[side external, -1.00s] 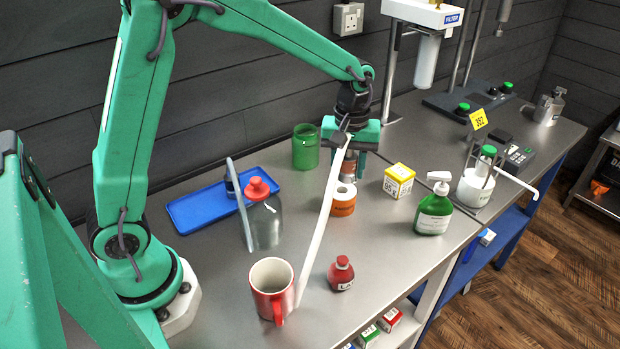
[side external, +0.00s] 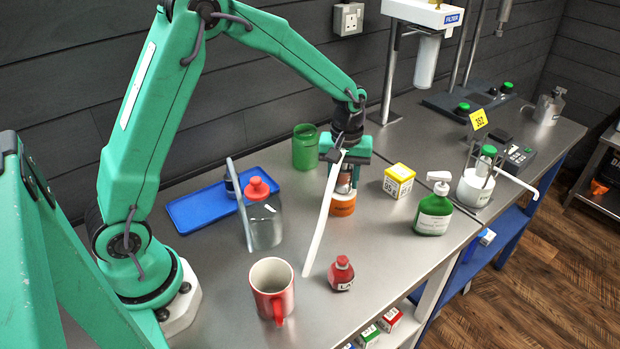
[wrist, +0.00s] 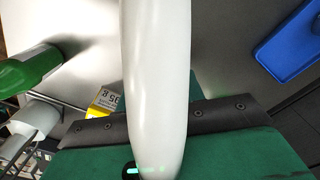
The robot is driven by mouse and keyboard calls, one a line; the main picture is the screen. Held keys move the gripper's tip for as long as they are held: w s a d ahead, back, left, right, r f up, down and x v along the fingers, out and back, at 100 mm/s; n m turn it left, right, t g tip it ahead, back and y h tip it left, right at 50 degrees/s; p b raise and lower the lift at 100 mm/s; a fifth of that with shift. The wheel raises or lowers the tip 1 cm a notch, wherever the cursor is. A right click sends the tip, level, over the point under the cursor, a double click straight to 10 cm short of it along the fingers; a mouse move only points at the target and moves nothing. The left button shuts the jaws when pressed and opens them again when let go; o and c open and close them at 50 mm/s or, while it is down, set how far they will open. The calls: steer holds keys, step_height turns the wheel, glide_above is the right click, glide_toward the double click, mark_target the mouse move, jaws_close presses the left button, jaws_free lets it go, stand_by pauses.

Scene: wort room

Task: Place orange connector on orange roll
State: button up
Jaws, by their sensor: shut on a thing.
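The orange roll (side external: 343,206) is a short orange ring with a white top, standing on the steel bench in the side view. My gripper (side external: 344,190) is directly over it, pointing down. It is shut on the orange connector (side external: 345,179), which shows only as a small grey and orange-red piece between the fingers. The connector is at or just above the roll's top; I cannot tell if they touch. In the wrist view a long white piece (wrist: 155,80) covers the middle and hides the fingers, connector and roll.
A clear bottle with a red cap (side external: 263,215) and a blue tray (side external: 200,207) are left. A red mug (side external: 272,287) and small red bottle (side external: 341,273) are in front. A green jar (side external: 305,148) is behind; a yellow box (side external: 398,181) and green pump bottle (side external: 433,212) are right.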

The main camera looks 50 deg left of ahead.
steer(key=shift+f, duration=0.2)
steer(key=o, duration=1.1)
step_height(320, 180, up, 12)
steer(key=shift+r, duration=0.15)
stand_by(0.7)
